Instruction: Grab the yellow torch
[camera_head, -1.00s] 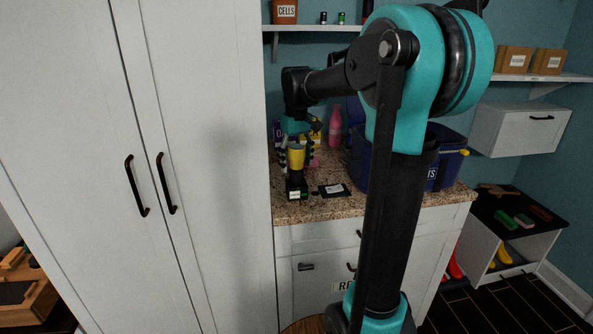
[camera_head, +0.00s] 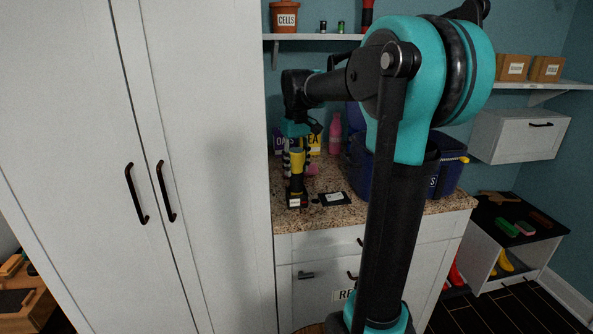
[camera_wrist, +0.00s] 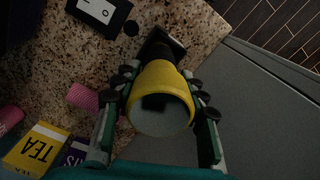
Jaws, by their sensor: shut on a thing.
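The yellow torch (camera_head: 297,162) stands upright near the left front of the granite counter, with a yellow head and a dark body. A dark labelled block or base (camera_head: 296,200) shows at its foot. My gripper (camera_head: 297,158) comes down on the torch from above. In the wrist view the torch (camera_wrist: 162,88) sits between the two fingers of my gripper (camera_wrist: 160,105), which are shut on its yellow head. Whether its foot touches the counter is hard to tell.
Behind are a yellow tea box (camera_head: 315,143), a pink bottle (camera_head: 335,134) and a blue bin (camera_head: 450,174). A tall white cabinet (camera_head: 215,170) stands close on the left. A shelf (camera_head: 312,37) runs above.

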